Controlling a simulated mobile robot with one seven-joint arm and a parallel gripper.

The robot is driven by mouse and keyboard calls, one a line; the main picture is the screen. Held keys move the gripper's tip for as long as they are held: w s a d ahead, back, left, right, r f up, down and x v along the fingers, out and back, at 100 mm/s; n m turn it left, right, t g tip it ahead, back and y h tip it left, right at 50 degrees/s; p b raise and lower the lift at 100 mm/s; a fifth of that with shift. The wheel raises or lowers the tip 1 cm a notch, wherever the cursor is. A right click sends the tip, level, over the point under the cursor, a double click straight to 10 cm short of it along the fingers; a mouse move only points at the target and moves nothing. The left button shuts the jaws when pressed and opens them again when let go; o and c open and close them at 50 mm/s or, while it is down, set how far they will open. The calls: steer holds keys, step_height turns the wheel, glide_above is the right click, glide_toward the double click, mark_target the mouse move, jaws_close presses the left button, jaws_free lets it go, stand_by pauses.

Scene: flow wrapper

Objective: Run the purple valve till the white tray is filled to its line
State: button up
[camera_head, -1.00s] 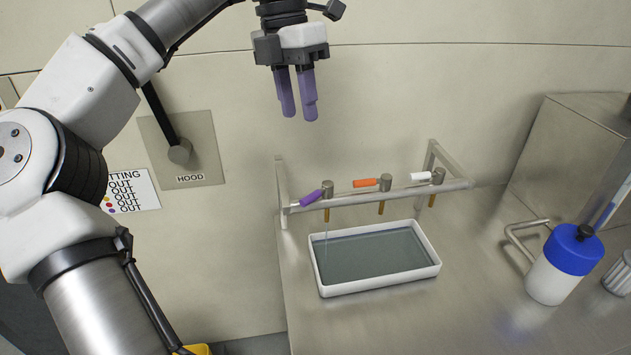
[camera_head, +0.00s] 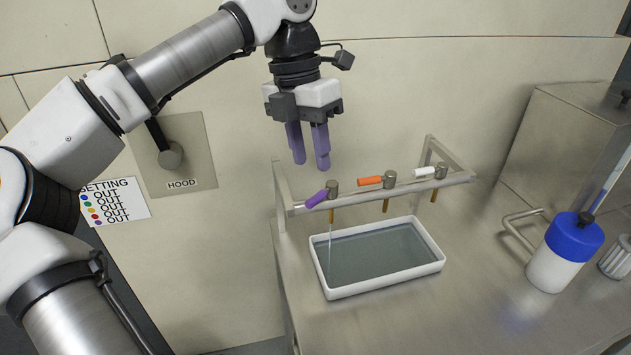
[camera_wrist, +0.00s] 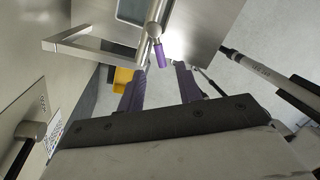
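The purple valve handle (camera_head: 317,198) sits at the left end of the tap rail and slants down to the left. A thin stream runs from its brass spout (camera_head: 331,216) into the white tray (camera_head: 388,282). The tray holds grey-blue liquid (camera_head: 375,254) below its rim; I cannot make out a fill line. My gripper (camera_head: 311,166) has purple fingers pointing down, apart and empty, above the purple handle without touching it. In the wrist view, the purple handle (camera_wrist: 160,54) shows beyond the gap between my fingertips (camera_wrist: 157,75).
Orange (camera_head: 371,181) and white (camera_head: 424,173) valve handles share the metal rail (camera_head: 395,194). A blue-capped white bottle (camera_head: 553,270) stands right of the tray. A hood lever (camera_head: 171,157) and a setting sign (camera_head: 116,204) are on the wall at left.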

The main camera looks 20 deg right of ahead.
mark_target(317, 194)
steer(key=f, duration=0.4)
steer(key=s+f, duration=0.1)
steer(key=f, duration=0.1)
steer(key=shift+d, duration=0.35)
steer(key=shift+c, duration=0.3)
jaws_close()
